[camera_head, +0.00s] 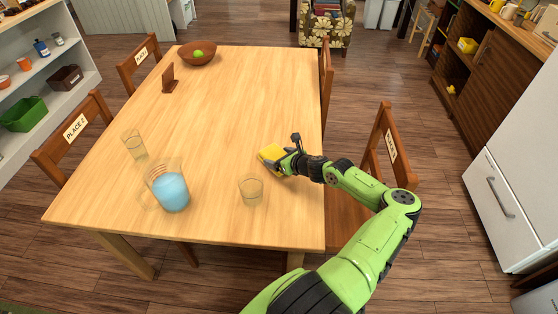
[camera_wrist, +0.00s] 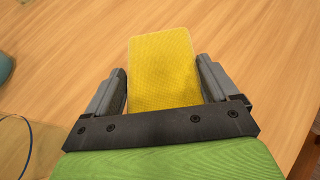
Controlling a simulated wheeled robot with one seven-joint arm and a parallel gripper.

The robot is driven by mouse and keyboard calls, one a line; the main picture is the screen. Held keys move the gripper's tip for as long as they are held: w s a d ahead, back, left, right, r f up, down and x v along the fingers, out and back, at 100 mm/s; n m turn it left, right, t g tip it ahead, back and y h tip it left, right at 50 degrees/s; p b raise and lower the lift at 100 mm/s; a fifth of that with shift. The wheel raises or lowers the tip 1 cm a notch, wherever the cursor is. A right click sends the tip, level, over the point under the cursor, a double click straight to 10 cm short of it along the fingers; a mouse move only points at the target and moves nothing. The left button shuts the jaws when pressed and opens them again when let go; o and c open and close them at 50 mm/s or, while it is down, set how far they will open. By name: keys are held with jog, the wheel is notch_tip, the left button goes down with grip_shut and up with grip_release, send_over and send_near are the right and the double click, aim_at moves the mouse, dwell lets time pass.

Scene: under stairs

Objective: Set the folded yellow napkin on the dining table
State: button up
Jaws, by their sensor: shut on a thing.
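The folded yellow napkin (camera_head: 270,153) is at the right side of the dining table (camera_head: 215,110), held at the tip of my gripper (camera_head: 283,160). In the wrist view the napkin (camera_wrist: 163,68) lies between the two grey fingers of my gripper (camera_wrist: 162,88), which are shut on its sides. The napkin's far end sticks out past the fingertips, over the wooden tabletop (camera_wrist: 255,60). I cannot tell whether the napkin touches the tabletop. Its near end is hidden behind the gripper's black bar.
A pitcher of blue liquid (camera_head: 169,190), a glass (camera_head: 251,189) and another glass (camera_head: 133,144) stand on the near part of the table. A brown bowl (camera_head: 197,53) and a small wooden stand (camera_head: 169,80) are farther back. The table's middle is clear. Chairs surround it.

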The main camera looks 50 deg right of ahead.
jog(key=o, duration=1.3)
jog(key=shift+f, duration=0.2)
jog(key=shift+c, duration=0.2)
jog(key=shift+s+r, duration=0.1)
jog(key=p+v, duration=0.3)
jog(key=v, duration=0.8)
jog(key=shift+s+r, duration=0.2)
jog(key=shift+s, duration=0.15)
jog(key=shift+a, duration=0.1)
